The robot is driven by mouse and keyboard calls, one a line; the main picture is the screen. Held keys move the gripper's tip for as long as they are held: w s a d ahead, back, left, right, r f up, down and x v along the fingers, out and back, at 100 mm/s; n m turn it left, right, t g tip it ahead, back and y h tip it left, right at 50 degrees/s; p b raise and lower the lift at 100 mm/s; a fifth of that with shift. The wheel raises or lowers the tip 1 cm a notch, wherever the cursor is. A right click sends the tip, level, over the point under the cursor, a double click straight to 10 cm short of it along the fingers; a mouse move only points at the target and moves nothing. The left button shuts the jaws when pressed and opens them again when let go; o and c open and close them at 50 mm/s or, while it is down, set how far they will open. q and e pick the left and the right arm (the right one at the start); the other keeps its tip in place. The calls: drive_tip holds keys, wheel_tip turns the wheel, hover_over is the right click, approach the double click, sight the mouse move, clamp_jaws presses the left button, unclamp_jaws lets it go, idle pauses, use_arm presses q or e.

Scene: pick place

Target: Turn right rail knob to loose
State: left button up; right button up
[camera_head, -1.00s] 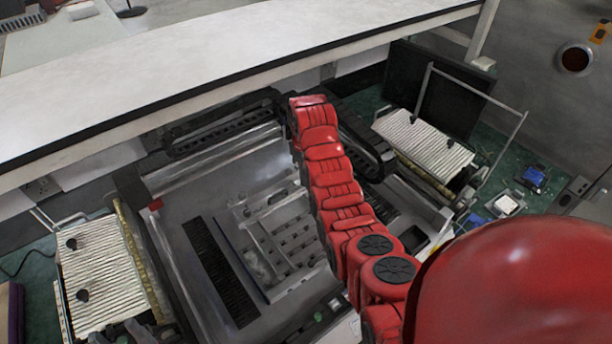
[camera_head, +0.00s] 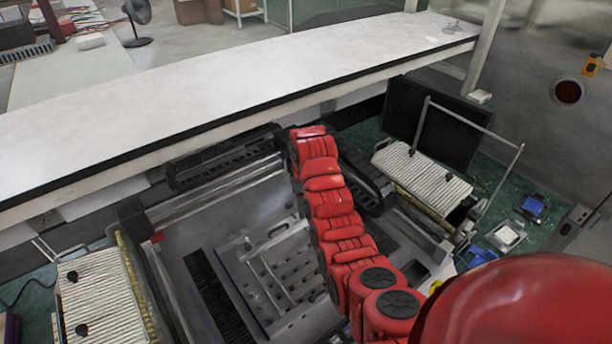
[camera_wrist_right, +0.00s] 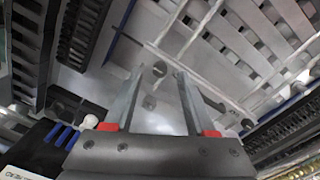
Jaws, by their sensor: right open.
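My right gripper (camera_wrist_right: 160,73) is open in the right wrist view, its two grey fingers apart with red pads at their bases. A small dark round part (camera_wrist_right: 160,69) shows between the fingertips, against a pale metal surface; I cannot tell whether it is the right rail knob or how near it is. In the head view my red right arm reaches over the machine (camera_head: 215,222), and its gripper is hidden. The ribbed white panel on the right (camera_head: 425,178) has small dark knob-like parts. My left gripper is in neither view.
A long white shelf (camera_head: 230,85) runs across behind the machine. Dark cable chains (camera_head: 225,160) lie along the machine's back. A second ribbed panel (camera_head: 100,300) stands at left. A black panel (camera_head: 435,120) and a metal frame (camera_head: 470,127) stand at right.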

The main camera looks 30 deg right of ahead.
wheel_tip(320, 180, up, 16)
drive_tip(key=p, duration=0.7)
drive_tip(key=shift+s+a+p, duration=0.15)
drive_tip(key=shift+s+p, duration=0.05)
drive_tip(key=shift+p, duration=0.1)
drive_tip(key=shift+f, duration=0.15)
